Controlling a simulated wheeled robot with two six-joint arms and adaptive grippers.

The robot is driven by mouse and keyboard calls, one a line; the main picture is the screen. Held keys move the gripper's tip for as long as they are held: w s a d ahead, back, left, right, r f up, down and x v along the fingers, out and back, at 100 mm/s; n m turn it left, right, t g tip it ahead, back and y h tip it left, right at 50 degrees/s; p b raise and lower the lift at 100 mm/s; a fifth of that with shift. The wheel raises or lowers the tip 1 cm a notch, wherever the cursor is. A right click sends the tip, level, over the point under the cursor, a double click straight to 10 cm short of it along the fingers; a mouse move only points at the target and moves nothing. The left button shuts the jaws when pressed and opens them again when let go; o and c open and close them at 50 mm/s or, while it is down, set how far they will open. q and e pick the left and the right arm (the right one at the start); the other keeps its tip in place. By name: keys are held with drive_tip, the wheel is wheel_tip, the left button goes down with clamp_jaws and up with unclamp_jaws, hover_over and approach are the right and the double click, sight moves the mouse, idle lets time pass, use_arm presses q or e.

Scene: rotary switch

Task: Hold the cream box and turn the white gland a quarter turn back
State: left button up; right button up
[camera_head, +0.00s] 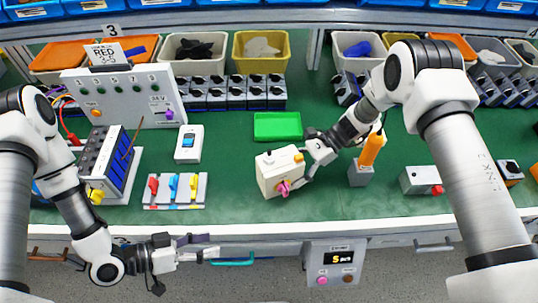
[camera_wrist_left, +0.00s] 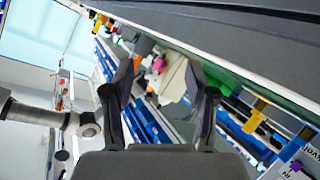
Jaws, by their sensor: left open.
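The cream box (camera_head: 270,180) stands on the green bench near its front edge. It has a pink knob (camera_head: 284,187) on its front and an orange part (camera_head: 298,157) at its upper right. I cannot clearly make out a white gland on it. My right gripper (camera_head: 308,167) is at the box's right side; its fingers are too small and partly hidden to tell whether they grip. My left gripper (camera_head: 207,247) is open and empty, in front of the bench edge, lower left of the box. In the left wrist view, the box (camera_wrist_left: 174,82) shows beyond the open fingers.
A lever panel (camera_head: 175,205) and a white switch (camera_head: 189,144) lie left of the box. A green tray (camera_head: 277,126) is behind it. An orange-handled device (camera_head: 371,150) stands close to its right. A control box (camera_head: 334,265) hangs below the front edge.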

use_arm(q)
wheel_tip(320, 180, up, 3)
drive_tip(key=w+m+h, duration=0.2)
drive_tip(key=m+t+h, duration=0.2)
drive_tip(key=m, duration=0.2)
approach(263, 159)
drive_tip(key=x, duration=1.1)
drive_tip(key=shift+w+d, duration=0.15)
drive_tip(key=shift+d, duration=0.2)
drive_tip(key=shift+c, duration=0.4)
clamp_jaws()
